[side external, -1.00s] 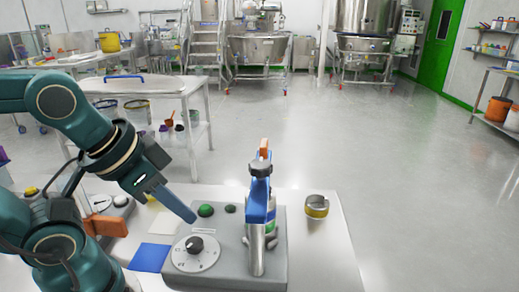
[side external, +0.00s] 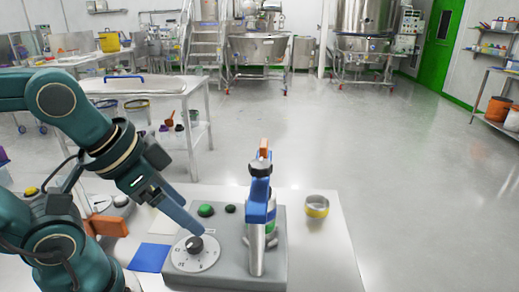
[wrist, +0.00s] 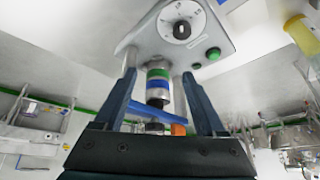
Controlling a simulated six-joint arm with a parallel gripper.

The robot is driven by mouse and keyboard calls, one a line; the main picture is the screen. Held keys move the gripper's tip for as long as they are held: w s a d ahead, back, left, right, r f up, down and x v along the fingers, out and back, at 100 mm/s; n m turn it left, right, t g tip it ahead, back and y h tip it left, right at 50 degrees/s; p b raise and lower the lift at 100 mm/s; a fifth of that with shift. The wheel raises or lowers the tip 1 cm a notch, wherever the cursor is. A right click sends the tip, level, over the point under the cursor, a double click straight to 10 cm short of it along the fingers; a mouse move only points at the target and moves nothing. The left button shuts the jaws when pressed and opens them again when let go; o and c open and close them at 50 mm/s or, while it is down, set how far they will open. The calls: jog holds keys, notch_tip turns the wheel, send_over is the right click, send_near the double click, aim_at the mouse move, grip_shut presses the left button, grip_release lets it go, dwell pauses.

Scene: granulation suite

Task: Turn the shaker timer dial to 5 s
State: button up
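The shaker timer dial (side external: 197,257) is a white disc with printed marks and a black knob (side external: 195,243), on top of the shaker's grey base (side external: 240,277). Its numbers are too small to read surely. In the wrist view, the dial (wrist: 198,21) lies beyond the fingers, at the top. My gripper (wrist: 158,75) has its two fingers spread apart with nothing gripped. In the side view, my gripper (side external: 202,234) points down at the knob from the upper left; whether it touches is unclear. A green button (side external: 206,210) and a dark button (side external: 230,208) sit behind the dial.
The shaker's metal column and blue clamp (side external: 259,205) rise just right of the dial. A yellow-banded metal ring (side external: 316,206) stands on the bench to the right. A blue square (side external: 150,257) and an orange block (side external: 110,227) lie left. The bench's right side is mostly clear.

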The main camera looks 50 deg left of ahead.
jog(key=m, duration=0.1)
jog(key=m+g, duration=0.4)
jog(key=g, duration=0.1)
send_over(194, 242)
jog(key=f, duration=0.4)
jog(key=shift+d+f, duration=0.25)
jog(key=shift+f, duration=0.05)
jog(key=shift+a+f+g, duration=0.3)
jog(key=shift+f, duration=2.8)
grip_shut()
